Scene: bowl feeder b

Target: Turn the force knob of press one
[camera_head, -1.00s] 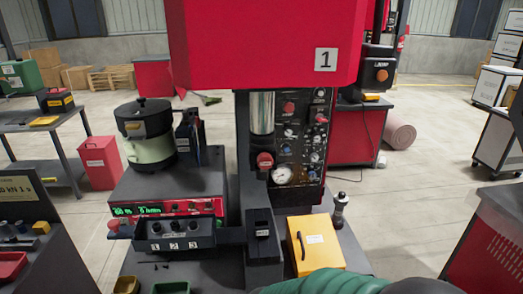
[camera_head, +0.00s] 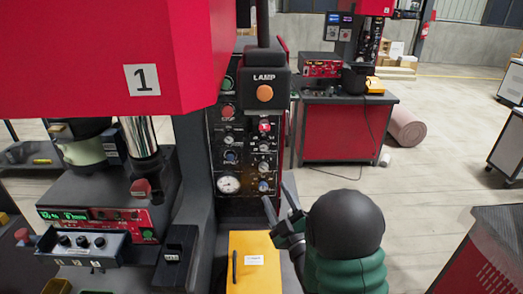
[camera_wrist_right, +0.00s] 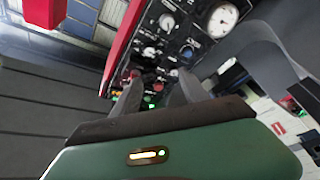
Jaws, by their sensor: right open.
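Press one has a red head (camera_head: 75,62) with a "1" plate. Its dark control panel (camera_head: 240,140) carries several small knobs, red and green buttons and a round white gauge (camera_head: 229,184). I cannot read which knob is the force knob. My right gripper (camera_head: 277,203) is open and empty in front of the panel's lower right edge, apart from the knobs. In the right wrist view its two dark fingers (camera_wrist_right: 155,90) point toward the panel, and the gauge (camera_wrist_right: 222,20) shows beyond them at the upper right. My left gripper is not in view.
A lamp box (camera_head: 264,82) with an orange button sits at the panel's top. A yellow box (camera_head: 255,262) stands below the panel. The bowl feeder's control unit (camera_head: 100,222) is at the left. A red workbench (camera_head: 345,130) stands behind.

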